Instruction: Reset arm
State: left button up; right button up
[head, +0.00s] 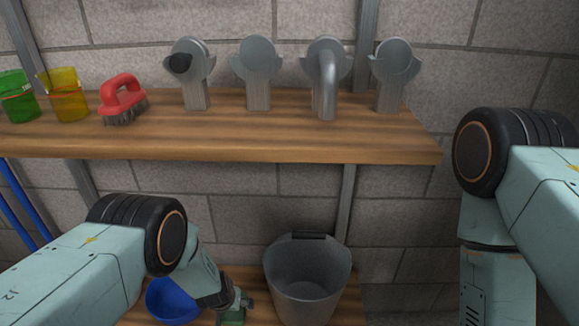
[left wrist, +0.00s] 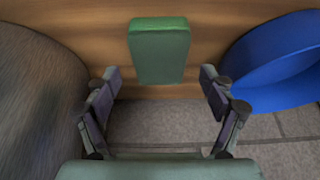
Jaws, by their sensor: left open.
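My left gripper (head: 238,302) is low in the head view, over the lower shelf, between a blue bowl (head: 170,302) and a grey bucket (head: 303,282). In the left wrist view my left gripper (left wrist: 160,88) is open, with its two fingers spread apart and nothing held. A green block (left wrist: 160,50) lies ahead of the gap between the fingertips, on the wooden shelf; it also shows partly in the head view (head: 232,319), where the gripper hides some of it. My right arm shows at the right of the head view, but its gripper is out of frame.
The shelf's front right is bare.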

aim_at(233, 313)
pick_arm(q)
jog(key=shift+b+x, duration=1.75)
jog(key=shift+b, duration=0.15)
pick_arm(e)
jog(key=shift+f, duration=2.1)
pick_arm(q)
jog(key=w+r+p+v, duration=0.1)
jog(key=w+p+v, duration=0.1)
jog(key=p+v, duration=0.5)
jog(key=v, duration=0.3)
jog(key=shift+r, duration=0.4)
pick_arm(e)
notch_tip(233, 313, up, 7)
jog(key=s, duration=0.1)
jog(key=shift+s, duration=0.4)
pick_arm(q)
jog(key=shift+s, duration=0.1)
pick_arm(e)
jog(key=shift+s+r, duration=0.1)
jog(key=shift+s, duration=0.05)
